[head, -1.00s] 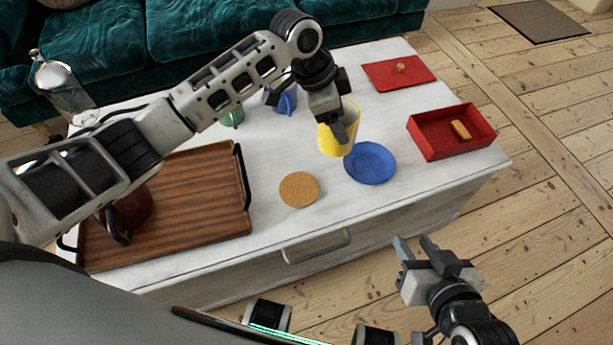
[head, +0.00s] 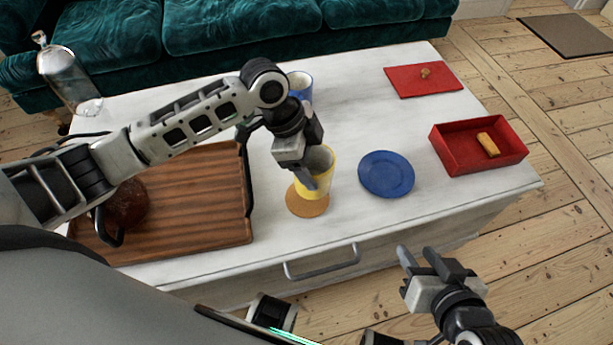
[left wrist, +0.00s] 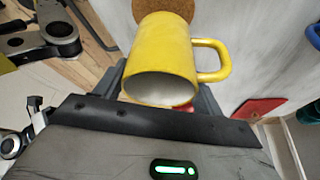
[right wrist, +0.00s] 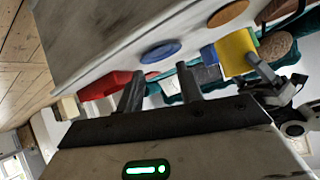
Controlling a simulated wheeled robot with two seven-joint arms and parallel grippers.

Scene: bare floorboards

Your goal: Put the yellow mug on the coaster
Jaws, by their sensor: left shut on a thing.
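The yellow mug (head: 320,163) is in my left gripper (head: 308,182), which is shut on its wall. It also shows in the left wrist view (left wrist: 160,50), its mouth towards the camera and its handle to the right. The round cork coaster (head: 307,206) lies on the white table, partly hidden behind the mug and fingers. The mug is over the coaster in the head view; in the right wrist view the mug (right wrist: 237,50) appears apart from the coaster (right wrist: 228,12), held above it. My right gripper (head: 425,256) is open and empty in front of the table.
A blue plate (head: 386,174) lies right of the coaster. A red box (head: 478,156) and a red mat (head: 423,80) are further right. A wooden tray (head: 190,200) is left of the coaster, and a blue mug (head: 300,86) stands behind my left arm. A glass bottle (head: 65,75) is far left.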

